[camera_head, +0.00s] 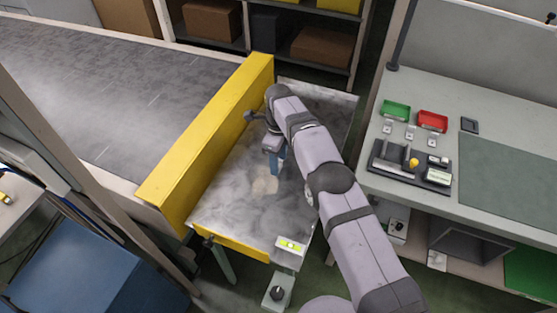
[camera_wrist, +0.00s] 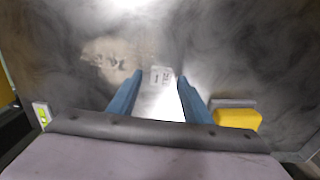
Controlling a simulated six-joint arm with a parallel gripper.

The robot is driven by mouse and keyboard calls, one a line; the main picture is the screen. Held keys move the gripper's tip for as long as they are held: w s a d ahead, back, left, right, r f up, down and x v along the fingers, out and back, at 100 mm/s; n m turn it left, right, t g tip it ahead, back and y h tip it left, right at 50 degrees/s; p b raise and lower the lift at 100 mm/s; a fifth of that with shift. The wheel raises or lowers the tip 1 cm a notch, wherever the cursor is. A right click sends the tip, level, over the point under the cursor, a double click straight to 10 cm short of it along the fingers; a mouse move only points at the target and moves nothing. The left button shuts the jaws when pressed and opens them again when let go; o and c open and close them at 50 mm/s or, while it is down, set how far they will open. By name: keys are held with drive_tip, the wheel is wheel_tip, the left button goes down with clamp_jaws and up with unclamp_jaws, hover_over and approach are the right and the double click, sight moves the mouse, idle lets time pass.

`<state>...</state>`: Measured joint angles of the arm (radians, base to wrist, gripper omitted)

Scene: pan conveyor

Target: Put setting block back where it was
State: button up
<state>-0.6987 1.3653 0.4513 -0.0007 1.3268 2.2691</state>
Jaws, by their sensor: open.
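My gripper (camera_head: 276,160) points down over the grey metal pan (camera_head: 225,200). In the wrist view its two blue fingers (camera_wrist: 160,77) are apart. A yellow block-like thing with a grey edge (camera_wrist: 236,118) is at the lower right of the wrist view. I cannot identify the setting block for certain. A dark tray (camera_head: 395,173) on the bench holds a yellow-topped piece and a pale labelled piece.
A pale patch (camera_head: 265,185) lies on the pan. A tall yellow wall (camera_head: 210,140) separates the pan from the conveyor (camera_head: 90,80). A green level (camera_head: 290,245) is at the pan's near right corner.

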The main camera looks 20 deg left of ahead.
wheel_tip(320, 180, up, 12)
drive_tip(key=p, duration=0.4)
drive_tip(key=shift+f, duration=0.15)
